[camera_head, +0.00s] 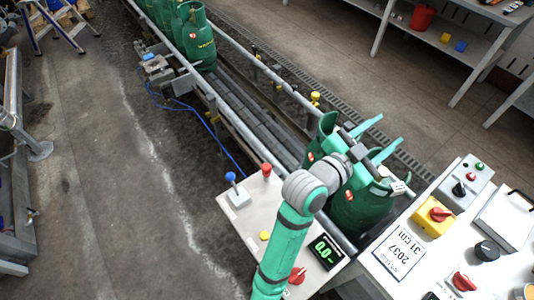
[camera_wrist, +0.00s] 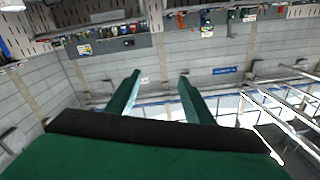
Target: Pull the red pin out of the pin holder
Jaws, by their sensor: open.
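A small red-topped piece (camera_head: 266,169) stands at the far edge of a pale panel (camera_head: 249,212) in the head view. It may be the red pin, but it is too small to be sure, and I cannot make out a separate pin holder. My gripper (camera_head: 391,128) is open above the green cylinders, to the right of that piece and well apart from it. In the wrist view my two green fingers (camera_wrist: 160,75) are spread with nothing between them, facing a grey wall. No red pin is recognisable in the wrist view.
Green cylinders (camera_head: 362,212) stand on the railed conveyor under my arm. A control panel (camera_head: 398,252) with knobs lies at the right. The floor (camera_head: 130,190) at the left is clear.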

